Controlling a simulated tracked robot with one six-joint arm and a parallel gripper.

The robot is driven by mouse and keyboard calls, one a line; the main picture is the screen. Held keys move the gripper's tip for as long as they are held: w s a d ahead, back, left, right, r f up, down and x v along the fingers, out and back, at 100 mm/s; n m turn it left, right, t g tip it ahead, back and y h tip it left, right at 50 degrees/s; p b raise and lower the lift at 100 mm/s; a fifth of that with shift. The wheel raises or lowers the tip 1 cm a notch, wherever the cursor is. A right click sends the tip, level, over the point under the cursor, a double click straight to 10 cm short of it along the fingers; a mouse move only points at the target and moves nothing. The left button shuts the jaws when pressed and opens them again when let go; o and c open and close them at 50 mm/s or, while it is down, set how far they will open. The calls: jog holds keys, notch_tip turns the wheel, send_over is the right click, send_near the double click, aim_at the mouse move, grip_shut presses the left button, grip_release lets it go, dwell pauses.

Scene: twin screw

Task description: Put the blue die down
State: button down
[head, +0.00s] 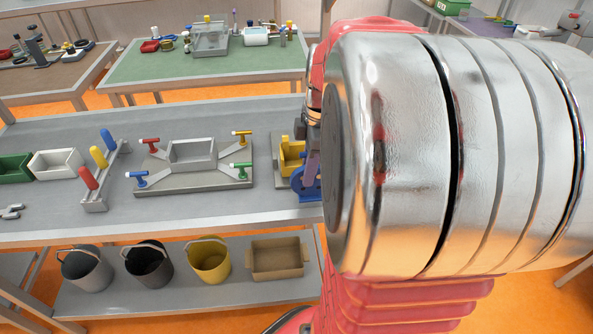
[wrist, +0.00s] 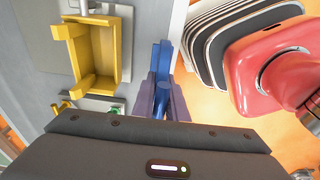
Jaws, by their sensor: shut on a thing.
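The blue die (head: 304,184) is a round blue piece at the bench's right end in the head view, partly hidden by my arm. In the wrist view the blue die (wrist: 160,60) shows as a narrow blue shape between the purple fingers. My gripper (wrist: 161,98) is shut on it, close to the bench's edge. In the head view only part of my gripper (head: 312,150) shows, left of the large metal joint of my arm. I cannot tell whether the die touches the bench.
A yellow open-fronted holder (wrist: 96,84) stands left of the die in the wrist view. The grey bench (head: 240,215) has free room along its front. A steel plate (head: 195,184) bears a tray and several coloured handles. Buckets stand on the shelf below.

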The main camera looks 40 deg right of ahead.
aim_at(305, 194)
jog(key=shift+f, duration=1.8)
jog(key=c, duration=1.8)
grip_release()
jog(key=shift+f, duration=0.1)
jog(key=shift+o, duration=0.2)
jog(key=r, duration=0.8)
jog(key=s+d+r, duration=0.1)
jog(key=r, duration=0.3)
jog(key=shift+d+r, duration=0.1)
